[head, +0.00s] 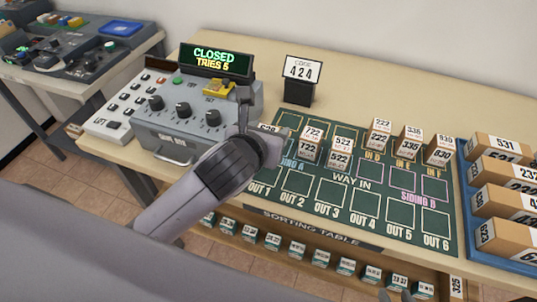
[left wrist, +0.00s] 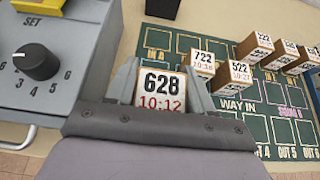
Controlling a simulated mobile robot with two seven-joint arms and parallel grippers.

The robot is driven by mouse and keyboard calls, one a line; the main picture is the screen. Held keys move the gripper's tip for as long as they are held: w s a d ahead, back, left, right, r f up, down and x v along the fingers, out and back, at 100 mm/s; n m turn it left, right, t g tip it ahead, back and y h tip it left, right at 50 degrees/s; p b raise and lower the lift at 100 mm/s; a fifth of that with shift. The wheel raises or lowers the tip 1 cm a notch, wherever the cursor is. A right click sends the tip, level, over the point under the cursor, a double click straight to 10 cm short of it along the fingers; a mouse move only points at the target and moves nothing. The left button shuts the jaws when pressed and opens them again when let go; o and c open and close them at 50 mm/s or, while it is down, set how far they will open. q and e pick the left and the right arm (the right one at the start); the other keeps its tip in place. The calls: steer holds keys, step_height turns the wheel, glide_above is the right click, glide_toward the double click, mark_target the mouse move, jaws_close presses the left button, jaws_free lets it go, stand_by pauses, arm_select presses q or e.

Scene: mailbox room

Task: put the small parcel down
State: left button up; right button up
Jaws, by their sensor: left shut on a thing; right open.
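My left gripper (head: 256,127) is over the left end of the green sorting mat (head: 323,191), beside the grey control box. It is shut on a small parcel (left wrist: 161,91) with a white label, 628 over 10:12, in the left wrist view. A finger shows on each side of the parcel. In the head view only the parcel's top edge (head: 268,128) shows, as my wrist hides the rest. I cannot tell whether the parcel touches the mat. My right gripper (head: 397,296) barely shows at the bottom edge, open.
Parcels 722 (head: 311,142) and 522 (head: 341,151) stand close to the right, with several more beyond. The front OUT squares are bare. The control box (head: 190,122) reads CLOSED, TRIES 5. A code stand (head: 299,82) shows 424. A blue tray (head: 467,215) holds larger parcels.

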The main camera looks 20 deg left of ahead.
arm_select(q)
step_height(320, 180, down, 6)
steer(key=shift+f+b, duration=0.25)
steer(key=shift+b, duration=0.3)
steer(key=shift+f, duration=0.1)
steer(key=o, duration=1.1)
steer(key=shift+r, duration=0.2)
steer(key=p+v, duration=0.1)
steer(key=v, duration=1.1)
steer(key=shift+f, duration=0.15)
